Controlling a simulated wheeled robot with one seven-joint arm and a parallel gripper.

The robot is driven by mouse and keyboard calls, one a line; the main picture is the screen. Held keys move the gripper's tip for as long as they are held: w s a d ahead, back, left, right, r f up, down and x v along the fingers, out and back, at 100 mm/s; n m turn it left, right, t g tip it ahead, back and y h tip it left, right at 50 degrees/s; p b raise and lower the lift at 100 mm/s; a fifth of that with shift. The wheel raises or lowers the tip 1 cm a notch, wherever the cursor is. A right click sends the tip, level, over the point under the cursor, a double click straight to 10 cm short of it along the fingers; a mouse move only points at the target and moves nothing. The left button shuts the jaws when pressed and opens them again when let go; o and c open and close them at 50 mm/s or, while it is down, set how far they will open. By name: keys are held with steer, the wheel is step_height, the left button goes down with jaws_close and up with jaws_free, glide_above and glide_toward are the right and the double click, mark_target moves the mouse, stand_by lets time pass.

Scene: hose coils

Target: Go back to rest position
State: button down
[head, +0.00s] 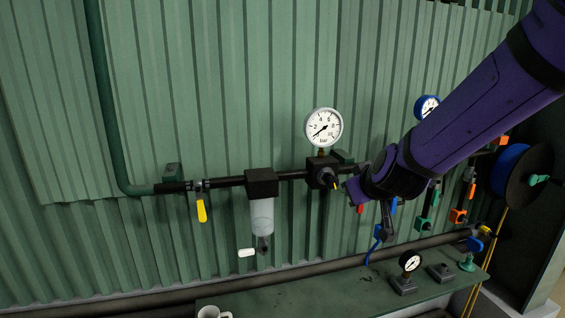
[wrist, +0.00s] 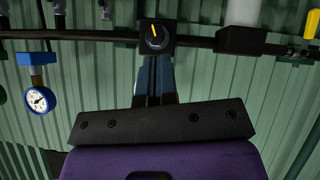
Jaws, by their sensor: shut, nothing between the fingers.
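My purple arm (head: 470,105) reaches in from the upper right in the head view. My gripper is at its end, close to the pipe line on the wall. In the wrist view the narrow fingers of my gripper (wrist: 155,62) are together, with nothing between them. They point at a black regulator knob (wrist: 156,40) with a yellow mark, and the tips appear just short of it; I cannot tell the exact gap. In the head view the regulator (head: 320,172) sits under a white pressure gauge (head: 324,127), left of my wrist.
A filter (head: 262,215) and a yellow-handled valve (head: 201,209) hang on the pipe to the left. A blue gauge (head: 428,106) and blue hose reel (head: 508,170) are behind my arm to the right.

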steer(key=s+d+r+m+g, duration=0.1)
steer(key=s+d+r, duration=0.2)
steer(key=s, duration=0.6)
steer(key=s+d+r+m+g+h, duration=0.1)
steer(key=s+d+r+m+g, duration=0.1)
steer(key=s+d, duration=0.4)
steer(key=s+d+r+m+g, duration=0.2)
steer(key=s+d+r, duration=0.2)
steer(key=s, duration=0.9)
steer(key=shift+d+h, duration=0.3)
